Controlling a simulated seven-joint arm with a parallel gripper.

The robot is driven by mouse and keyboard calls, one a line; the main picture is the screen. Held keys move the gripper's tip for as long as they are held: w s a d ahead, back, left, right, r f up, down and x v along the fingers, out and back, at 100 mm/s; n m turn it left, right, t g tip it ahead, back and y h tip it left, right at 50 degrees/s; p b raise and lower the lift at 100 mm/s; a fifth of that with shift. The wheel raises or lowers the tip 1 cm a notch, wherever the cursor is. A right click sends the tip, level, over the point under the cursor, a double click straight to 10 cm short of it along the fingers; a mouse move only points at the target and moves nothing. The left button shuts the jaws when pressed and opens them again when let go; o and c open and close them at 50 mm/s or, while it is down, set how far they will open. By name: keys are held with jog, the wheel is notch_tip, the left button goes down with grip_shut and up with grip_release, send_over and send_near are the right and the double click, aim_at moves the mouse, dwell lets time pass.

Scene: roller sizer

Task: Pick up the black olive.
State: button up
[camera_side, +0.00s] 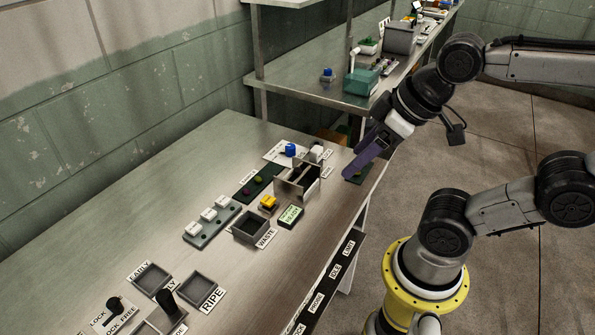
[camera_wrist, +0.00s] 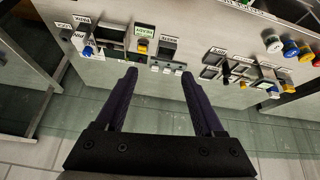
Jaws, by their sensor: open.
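My gripper (camera_side: 357,168) is at the far right edge of the steel table in the side view, with its purple fingers pointing down and left. I cannot tell for sure which, if any, is the black olive.
The open metal box (camera_side: 298,187) stands between my gripper and the green tray. A waste bin (camera_side: 251,229), a grey strip with white buttons (camera_side: 212,220) and a green display (camera_side: 290,216) sit nearby. The table's middle left is clear.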

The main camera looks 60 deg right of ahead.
jog(key=w+r+n, duration=0.2)
jog(key=w, duration=0.5)
jog(key=m+g, duration=0.2)
jog(key=m, duration=0.1)
send_over(299, 168)
jog(key=s, duration=0.3)
notch_tip(299, 168, down, 19)
jog(key=shift+w+x, duration=0.15)
jog(key=shift+x, duration=1.15)
jog(key=shift+w+x, duration=0.2)
jog(key=shift+x, duration=1.15)
jog(key=shift+r, duration=0.15)
grip_shut()
